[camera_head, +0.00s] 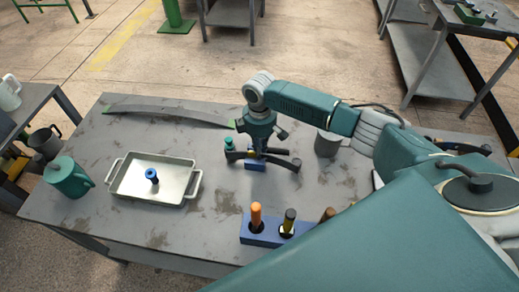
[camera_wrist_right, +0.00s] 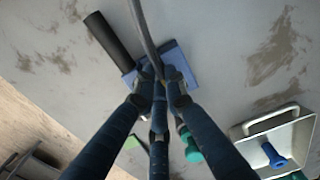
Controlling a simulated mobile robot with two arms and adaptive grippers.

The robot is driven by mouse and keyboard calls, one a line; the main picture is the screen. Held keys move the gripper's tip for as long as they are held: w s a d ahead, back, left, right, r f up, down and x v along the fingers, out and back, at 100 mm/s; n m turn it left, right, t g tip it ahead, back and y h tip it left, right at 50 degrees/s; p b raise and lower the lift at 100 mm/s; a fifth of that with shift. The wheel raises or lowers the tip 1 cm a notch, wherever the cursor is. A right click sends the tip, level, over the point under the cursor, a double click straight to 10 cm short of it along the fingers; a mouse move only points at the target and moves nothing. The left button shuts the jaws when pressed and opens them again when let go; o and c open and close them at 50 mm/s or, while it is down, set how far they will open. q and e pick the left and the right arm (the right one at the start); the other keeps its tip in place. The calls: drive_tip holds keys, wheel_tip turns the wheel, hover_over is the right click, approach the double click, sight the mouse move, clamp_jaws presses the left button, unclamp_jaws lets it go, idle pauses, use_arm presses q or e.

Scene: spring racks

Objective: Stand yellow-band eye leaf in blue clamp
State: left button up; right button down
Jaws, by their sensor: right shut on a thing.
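My right gripper (camera_head: 260,152) is low over the middle of the table, its fingers closed together. In the right wrist view, the closed fingertips (camera_wrist_right: 158,85) grip a narrow grey curved strip (camera_wrist_right: 141,25), which I take as the yellow-band eye leaf; its band is not clear there. The fingers hide its lower part. The blue clamp (camera_head: 255,166) is directly below the gripper and shows in the right wrist view (camera_wrist_right: 182,66) around the fingertips. I cannot tell whether the leaf touches the clamp. My left gripper is not in view.
A metal tray (camera_head: 120,180) with a blue-topped peg stands left, beside a teal mug (camera_head: 68,178). A long flat leaf (camera_head: 165,112) lies along the back. A blue holder (camera_head: 262,238) with orange and dark handles is in front. A grey cup (camera_head: 327,144) stands right.

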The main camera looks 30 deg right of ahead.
drive_tip(key=shift+w, duration=0.1)
drive_tip(key=c, duration=1.7)
unclamp_jaws()
drive_tip(key=shift+o, duration=0.2)
drive_tip(key=shift+s+f, duration=0.15)
drive_tip(key=shift+s, duration=0.05)
drive_tip(key=o, duration=0.7)
drive_tip(key=shift+o, duration=0.2)
drive_tip(key=shift+w, duration=0.1)
wheel_tip(320, 180, up, 6)
drive_tip(key=p, duration=0.5)
drive_tip(key=shift+f+p, duration=0.15)
drive_tip(key=shift+p, duration=0.2)
drive_tip(key=shift+r+p, duration=0.9)
drive_tip(key=shift+r, duration=0.3)
